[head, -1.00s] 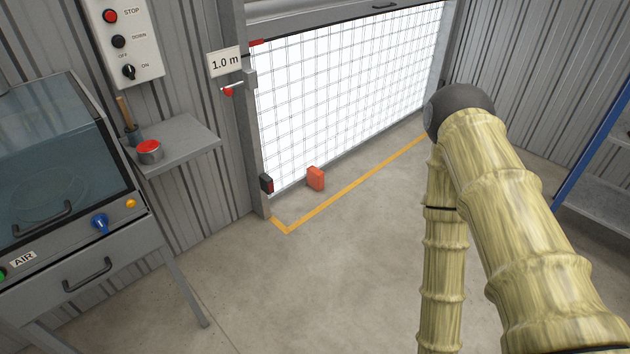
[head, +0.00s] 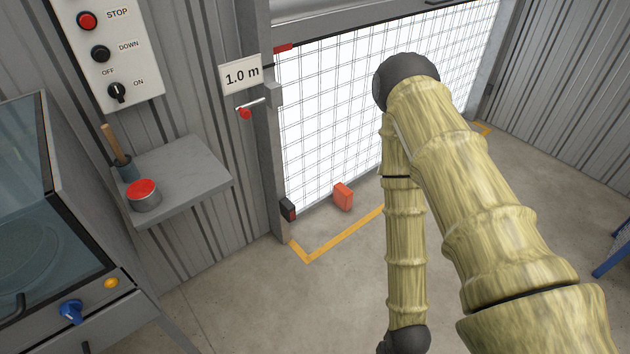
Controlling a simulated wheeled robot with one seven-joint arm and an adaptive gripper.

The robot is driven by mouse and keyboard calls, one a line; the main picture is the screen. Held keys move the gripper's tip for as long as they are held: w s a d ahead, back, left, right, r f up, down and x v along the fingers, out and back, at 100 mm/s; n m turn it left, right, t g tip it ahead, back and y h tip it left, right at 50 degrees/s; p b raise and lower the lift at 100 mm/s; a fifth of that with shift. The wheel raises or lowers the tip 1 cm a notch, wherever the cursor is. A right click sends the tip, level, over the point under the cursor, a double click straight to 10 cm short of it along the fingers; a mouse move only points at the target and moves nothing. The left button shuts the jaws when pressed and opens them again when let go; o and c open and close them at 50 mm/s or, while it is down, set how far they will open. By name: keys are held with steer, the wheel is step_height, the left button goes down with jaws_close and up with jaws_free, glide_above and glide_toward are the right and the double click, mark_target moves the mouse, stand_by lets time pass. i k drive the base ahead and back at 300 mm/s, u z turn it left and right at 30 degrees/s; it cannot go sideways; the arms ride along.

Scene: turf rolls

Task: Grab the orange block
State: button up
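The orange block (head: 343,196) stands on the concrete floor at the foot of the white mesh gate (head: 335,120). It is between the gate and the yellow floor line, a little right of the gate's left post. My arm, with a bamboo-like surface, fills the right of the head view and bends at a dark joint at the top. Its lower part hangs down to another dark joint at the bottom edge. My gripper is not in view. A gap of floor shows between my arm and the block.
A small dark and red device (head: 288,209) sits at the gate post's foot, left of the block. A shelf (head: 190,175) holds a red-topped tin (head: 144,195). A glass-fronted cabinet (head: 35,220) stands at left. The floor before the block is clear.

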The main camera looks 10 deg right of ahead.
mark_target(343, 196)
steer(key=z, duration=0.1)
steer(key=i, duration=1.9)
steer(key=z, duration=0.6)
steer(key=i, duration=0.5)
steer(key=z, duration=0.1)
